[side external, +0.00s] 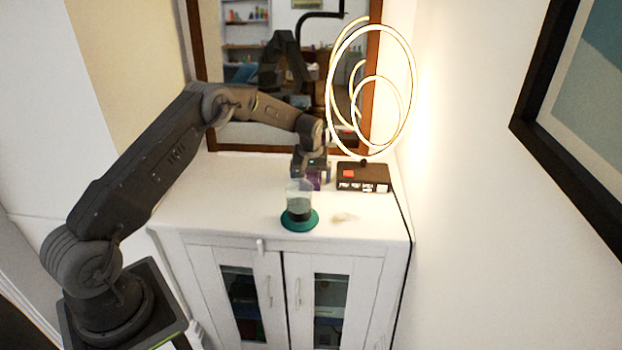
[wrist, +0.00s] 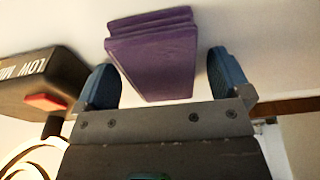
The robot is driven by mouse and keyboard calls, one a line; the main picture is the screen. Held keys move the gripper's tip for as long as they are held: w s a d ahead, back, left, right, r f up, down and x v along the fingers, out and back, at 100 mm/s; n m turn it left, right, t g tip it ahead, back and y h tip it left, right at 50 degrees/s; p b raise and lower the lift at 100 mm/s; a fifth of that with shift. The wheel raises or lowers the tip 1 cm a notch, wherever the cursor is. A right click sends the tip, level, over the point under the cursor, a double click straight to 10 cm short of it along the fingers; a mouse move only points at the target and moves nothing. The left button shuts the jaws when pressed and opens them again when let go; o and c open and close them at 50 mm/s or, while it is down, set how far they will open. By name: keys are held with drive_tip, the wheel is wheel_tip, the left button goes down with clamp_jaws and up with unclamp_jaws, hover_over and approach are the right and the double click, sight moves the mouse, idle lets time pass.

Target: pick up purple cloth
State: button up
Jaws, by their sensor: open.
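The purple cloth (wrist: 150,58) is a folded block with visible layers on the white cabinet top. In the wrist view it lies between the two blue fingers of my gripper (wrist: 165,82), with a gap at the right finger; whether the left finger touches it I cannot tell. My gripper is open and points down at it. In the side external view the cloth (side external: 312,181) is a small purple patch under my gripper (side external: 311,174), partly hidden by the fingers and by a glass in front.
A glass (side external: 299,200) stands on a teal coaster (side external: 300,224) in front of the gripper. A black box with a red button (side external: 364,177) is close on the right, below a lit ring lamp (side external: 345,95). A mirror stands behind. The cabinet top (side external: 195,200) is clear on the left.

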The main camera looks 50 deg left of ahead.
sight(311, 172)
drive_tip(key=c, duration=1)
drive_tip(key=shift+r, duration=0.1)
drive_tip(key=shift+r, duration=0.5)
wheel_tip(311, 172, up, 3)
drive_tip(key=shift+f, duration=0.1)
drive_tip(key=s+a+r, duration=0.4)
drive_tip(key=s+a, duration=0.1)
drive_tip(key=s+a+r, duration=0.3)
drive_tip(key=shift+s, duration=0.25)
